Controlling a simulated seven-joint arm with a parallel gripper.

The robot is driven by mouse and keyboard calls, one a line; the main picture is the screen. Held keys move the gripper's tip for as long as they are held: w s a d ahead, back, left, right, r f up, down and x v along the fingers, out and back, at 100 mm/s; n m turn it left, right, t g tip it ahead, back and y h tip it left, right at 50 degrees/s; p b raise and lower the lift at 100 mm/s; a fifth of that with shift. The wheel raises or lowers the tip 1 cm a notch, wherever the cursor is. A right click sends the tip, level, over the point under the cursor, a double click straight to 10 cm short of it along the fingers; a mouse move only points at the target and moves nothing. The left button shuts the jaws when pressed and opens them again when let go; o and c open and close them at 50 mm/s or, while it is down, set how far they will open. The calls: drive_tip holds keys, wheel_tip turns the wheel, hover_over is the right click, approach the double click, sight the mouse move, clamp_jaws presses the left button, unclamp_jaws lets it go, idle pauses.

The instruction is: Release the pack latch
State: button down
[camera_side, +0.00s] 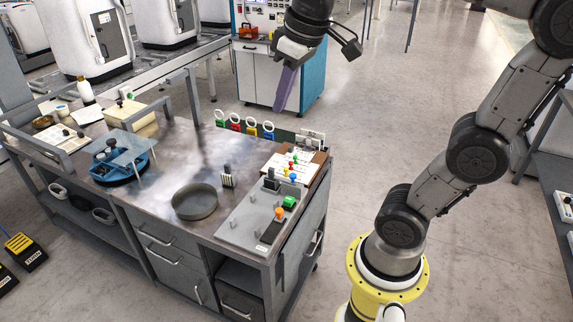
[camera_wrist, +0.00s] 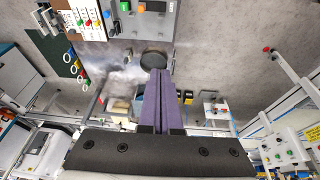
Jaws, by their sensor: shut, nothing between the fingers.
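My gripper (camera_side: 278,106) has long purple fingers, pressed together and empty. It hangs in the air near the back edge of the workbench (camera_side: 160,215), apart from everything on it. In the wrist view its fingertips (camera_wrist: 159,71) show just below a dark round dish (camera_wrist: 155,58). A blue fixture (camera_side: 124,166) with a clear plate on top sits on the left part of the bench. A grey panel (camera_side: 245,228) lies at the bench's right end, with a green block (camera_side: 289,201), an orange knob (camera_side: 280,212) and dark levers. I cannot tell which part is the pack latch.
The round dish (camera_side: 195,202) and a small striped block (camera_side: 228,177) stand mid-bench. A cream box (camera_side: 130,115) and a grey metal frame are at the back left. Coloured ring tags (camera_side: 236,122) line the back edge.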

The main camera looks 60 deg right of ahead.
drive_tip(key=w+d+f+m+g, duration=0.2)
drive_tip(key=w+d+f+g, duration=0.3)
drive_tip(key=w+d, duration=0.9)
drive_tip(key=w+d+f+m+g+y, duration=0.1)
drive_tip(key=d+f, duration=0.5)
drive_tip(key=f, duration=0.3)
drive_tip(key=w+d+f+m+y, duration=0.1)
drive_tip(key=d+f+m, duration=0.1)
drive_tip(key=d+f, duration=0.4)
wheel_tip(320, 180, down, 4)
drive_tip(key=shift+f+g, duration=0.1)
drive_tip(key=shift+g, duration=0.3)
drive_tip(key=s+a+f, duration=0.3)
drive_tip(key=s+f, duration=0.3)
drive_tip(key=f, duration=0.4)
